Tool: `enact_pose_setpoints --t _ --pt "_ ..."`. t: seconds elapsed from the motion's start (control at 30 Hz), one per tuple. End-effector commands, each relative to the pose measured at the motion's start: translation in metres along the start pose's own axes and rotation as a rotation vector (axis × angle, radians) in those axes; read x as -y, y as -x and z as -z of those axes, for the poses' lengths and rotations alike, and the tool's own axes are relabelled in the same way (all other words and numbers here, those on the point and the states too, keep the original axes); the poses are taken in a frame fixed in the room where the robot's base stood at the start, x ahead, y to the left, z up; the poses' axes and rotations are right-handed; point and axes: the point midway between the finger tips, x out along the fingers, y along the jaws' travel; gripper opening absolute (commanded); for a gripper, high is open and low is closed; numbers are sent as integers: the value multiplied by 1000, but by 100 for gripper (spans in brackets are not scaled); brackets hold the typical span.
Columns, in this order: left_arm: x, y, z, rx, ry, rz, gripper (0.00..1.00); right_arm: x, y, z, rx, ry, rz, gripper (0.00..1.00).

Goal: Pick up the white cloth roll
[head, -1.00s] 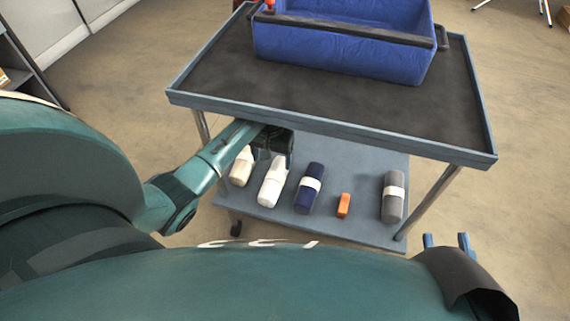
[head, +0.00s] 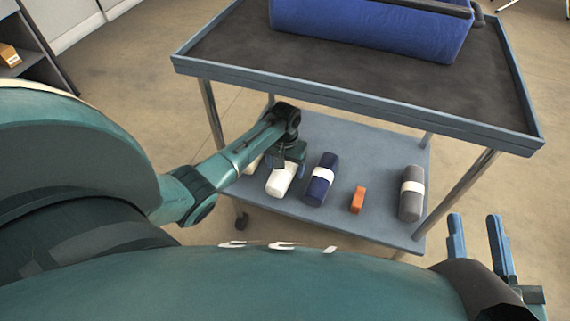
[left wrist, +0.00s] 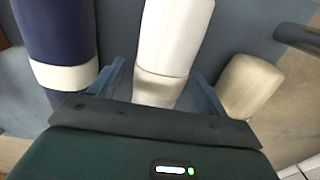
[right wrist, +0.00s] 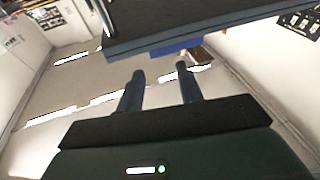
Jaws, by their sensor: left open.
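The white cloth roll (head: 281,182) lies on the lower shelf of the cart, partly hidden in the head view by my left gripper (head: 287,168). In the left wrist view the white roll (left wrist: 177,35) runs between the two spread fingers of my left gripper (left wrist: 160,85), with a cream band near its close end. The left gripper is open above the roll; I cannot tell whether its fingers touch it. My right gripper (head: 477,238) is open and empty, off to the right of the cart; its spread fingers also show in the right wrist view (right wrist: 160,82).
A navy roll (head: 319,187), an orange block (head: 357,200) and a grey roll (head: 411,205) lie to the right on the lower shelf (head: 385,220). A cream roll (left wrist: 250,85) lies beside the white one. The cart top (head: 300,62), holding a blue bin (head: 370,30), overhangs the shelf.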

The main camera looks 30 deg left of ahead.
Motion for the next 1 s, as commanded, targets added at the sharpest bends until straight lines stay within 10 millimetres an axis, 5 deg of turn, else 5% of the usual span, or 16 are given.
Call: enact_pose_setpoints --t 0.1,0.37,1.0 --pt "0 -20 -1 2 -1 0 76 -1 -2 0 -40 6 9 36" --pt "0 -18 -1 0 -1 0 75 -1 -3 4 -46 5 10 36" --pt "0 -18 -1 0 -1 1 26 -1 -3 4 -45 7 9 36"
